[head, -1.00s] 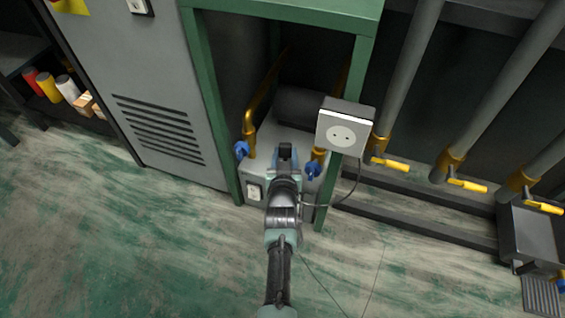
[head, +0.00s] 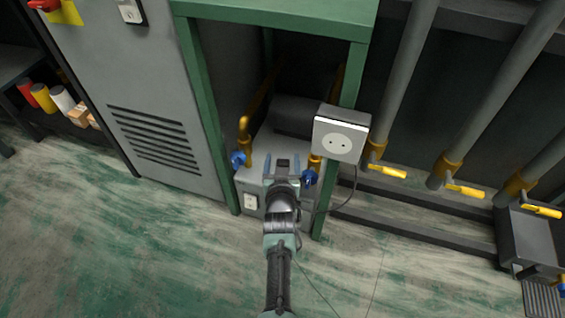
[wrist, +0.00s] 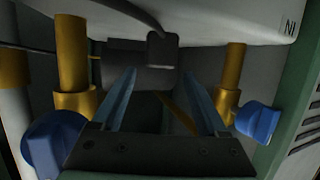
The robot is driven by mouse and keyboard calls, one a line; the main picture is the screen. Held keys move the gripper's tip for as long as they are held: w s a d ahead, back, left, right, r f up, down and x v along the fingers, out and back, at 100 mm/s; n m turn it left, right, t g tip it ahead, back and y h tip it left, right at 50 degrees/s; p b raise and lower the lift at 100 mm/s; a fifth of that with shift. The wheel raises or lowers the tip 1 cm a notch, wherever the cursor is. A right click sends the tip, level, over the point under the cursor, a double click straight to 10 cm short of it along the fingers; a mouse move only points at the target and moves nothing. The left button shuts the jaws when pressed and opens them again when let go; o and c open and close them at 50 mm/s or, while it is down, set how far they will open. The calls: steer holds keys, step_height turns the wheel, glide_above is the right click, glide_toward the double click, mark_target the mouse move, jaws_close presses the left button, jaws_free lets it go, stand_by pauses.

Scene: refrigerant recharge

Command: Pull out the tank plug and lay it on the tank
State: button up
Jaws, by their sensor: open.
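The grey-white tank (head: 245,184) stands inside the green frame. Its front face shows at the top of the wrist view (wrist: 215,18), with an upside-down "IN" label. The dark tank plug (wrist: 162,48) sits at the tank's edge, with a dark cable running from it. My gripper (wrist: 160,78) is open, its two blue-grey fingers apart and pointing toward the plug. The plug lies just beyond and between the fingertips in that view; contact is not visible. In the head view my gripper (head: 282,162) is over the tank's front, and my wrist hides the plug.
Yellow pipes with blue valve knobs stand on both sides, the left knob (head: 238,158) and right knob (head: 309,177) close to my gripper. The floor in front is open.

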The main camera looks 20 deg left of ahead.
steer(key=p+v, duration=1.3)
steer(key=shift+p, duration=0.4)
stand_by(0.5)
